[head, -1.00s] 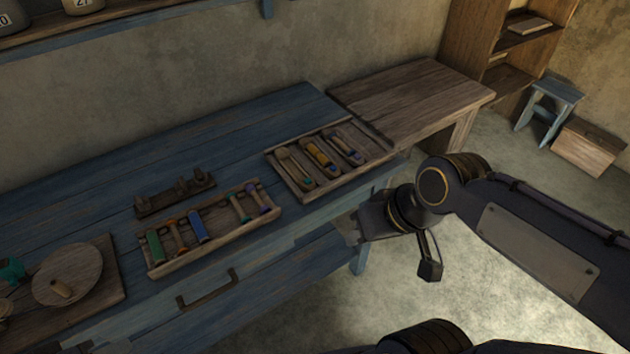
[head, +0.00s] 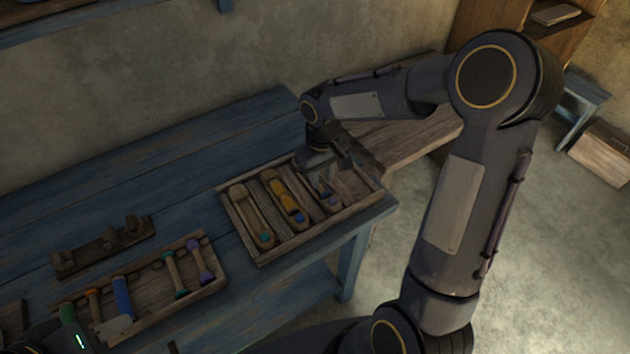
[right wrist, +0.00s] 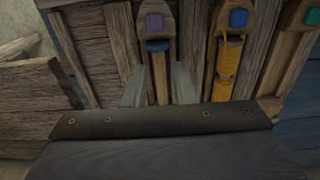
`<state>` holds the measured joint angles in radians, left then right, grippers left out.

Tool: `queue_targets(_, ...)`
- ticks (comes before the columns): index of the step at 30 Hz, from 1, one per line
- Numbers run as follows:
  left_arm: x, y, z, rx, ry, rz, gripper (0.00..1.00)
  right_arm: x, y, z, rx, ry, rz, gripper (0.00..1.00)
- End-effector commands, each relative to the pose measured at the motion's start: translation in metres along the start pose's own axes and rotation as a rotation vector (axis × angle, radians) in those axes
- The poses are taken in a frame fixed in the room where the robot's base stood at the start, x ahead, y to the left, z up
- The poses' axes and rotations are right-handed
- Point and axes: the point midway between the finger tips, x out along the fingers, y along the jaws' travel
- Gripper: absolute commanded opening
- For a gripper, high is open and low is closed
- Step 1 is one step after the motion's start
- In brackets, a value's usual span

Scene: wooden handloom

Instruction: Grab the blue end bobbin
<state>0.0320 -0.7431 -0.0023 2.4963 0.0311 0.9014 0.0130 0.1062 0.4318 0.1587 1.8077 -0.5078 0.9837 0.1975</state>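A blue bobbin (head: 122,297) lies in the bobbin tray (head: 152,325) at lower left, between orange and teal-ended ones. In the shuttle tray (head: 262,254), a yellow shuttle (head: 283,196) has a blue square end, which also shows in the right wrist view (right wrist: 238,18). Left of it in the head view is a teal-ended shuttle (head: 250,212). My right gripper (head: 325,170) is over the purple-ended shuttle (right wrist: 156,22), which has a dark blue band. Its fingers (right wrist: 159,88) are open on either side of that shuttle's slot. My left gripper (head: 115,328) is partly visible by the blue bobbin; its opening is unclear.
A dark pegged rack (head: 100,247) stands behind the bobbin tray.

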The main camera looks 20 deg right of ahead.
Motion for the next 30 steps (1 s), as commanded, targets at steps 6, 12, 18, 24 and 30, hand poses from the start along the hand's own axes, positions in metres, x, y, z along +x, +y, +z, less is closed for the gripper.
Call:
queue_targets(6,-0.001,0.000,0.000,0.000,0.000,0.000,0.36,0.032,0.000,0.002,0.000,-0.004,-0.002,0.24)
queue_targets(12,0.000,0.000,0.000,0.000,0.000,0.000,0.36,0.038,0.000,0.002,-0.001,-0.003,-0.002,0.24)
queue_targets(18,0.000,0.000,0.000,0.000,0.000,0.000,0.36,0.040,0.000,0.004,-0.001,-0.007,-0.003,0.11)
queue_targets(24,0.001,0.000,0.000,0.000,0.000,0.000,0.36,0.041,0.000,0.005,-0.001,-0.011,-0.004,0.00)
queue_targets(30,0.001,0.000,0.000,0.000,0.000,0.000,0.36,0.042,0.001,0.005,0.000,-0.014,-0.003,0.00)
